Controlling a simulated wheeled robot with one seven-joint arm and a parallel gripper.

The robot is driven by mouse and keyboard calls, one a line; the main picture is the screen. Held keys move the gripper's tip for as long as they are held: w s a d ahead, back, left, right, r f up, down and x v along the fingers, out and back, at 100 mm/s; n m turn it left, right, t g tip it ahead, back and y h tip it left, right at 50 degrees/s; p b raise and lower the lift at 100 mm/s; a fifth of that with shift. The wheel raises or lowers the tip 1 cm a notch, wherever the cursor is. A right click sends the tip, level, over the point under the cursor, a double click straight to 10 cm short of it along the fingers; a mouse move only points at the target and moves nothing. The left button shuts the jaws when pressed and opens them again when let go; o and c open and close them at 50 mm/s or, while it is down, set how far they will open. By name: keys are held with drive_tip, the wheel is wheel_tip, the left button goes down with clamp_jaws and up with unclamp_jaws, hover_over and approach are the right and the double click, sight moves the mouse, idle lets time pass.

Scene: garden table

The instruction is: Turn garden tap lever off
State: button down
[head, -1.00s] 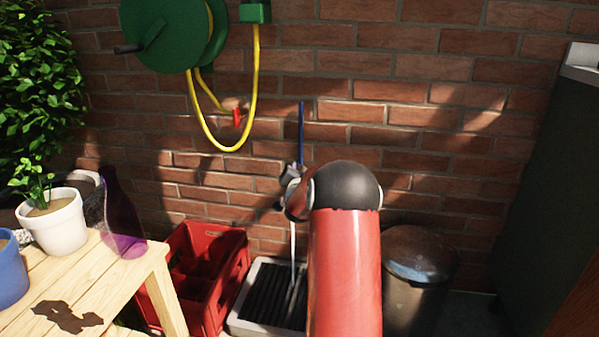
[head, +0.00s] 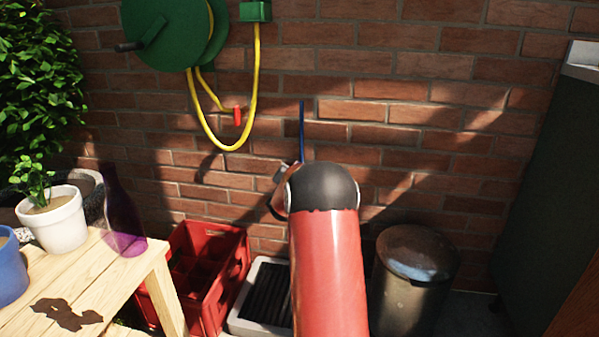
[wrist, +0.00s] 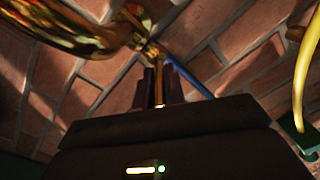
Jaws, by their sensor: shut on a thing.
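In the wrist view the shiny brass tap (wrist: 85,28) runs in from the upper left, in front of the brick wall. My gripper (wrist: 158,88) is at the tap, with its dark fingers closed around a narrow brass lever (wrist: 158,92) below the tap's joint. The fingers hide part of the lever. In the head view my red and black arm covers my gripper and most of the tap. A blue strip (head: 302,130) stands upright on the wall above it; it also shows in the wrist view (wrist: 190,76).
A drain tray (head: 258,325) stands below, between a red crate (head: 240,265) and a metal bin (head: 412,285). At left a wooden table (head: 155,262) holds pots and a purple bottle (head: 122,225). A yellow hose (head: 256,90) hangs from a green reel (head: 165,35).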

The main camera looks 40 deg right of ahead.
drive_tip(key=shift+w+a+m+g+h+p, duration=0.25)
drive_tip(key=shift+m+g+h+p, duration=0.05)
drive_tip(key=shift+m+g+h, duration=0.45)
drive_tip(key=c, duration=1.5)
unclamp_jaws()
drive_tip(key=shift+o, duration=0.2)
drive_tip(key=v, duration=0.7)
drive_tip(key=shift+s+a, duration=0.25)
drive_tip(key=shift+a, duration=0.05)
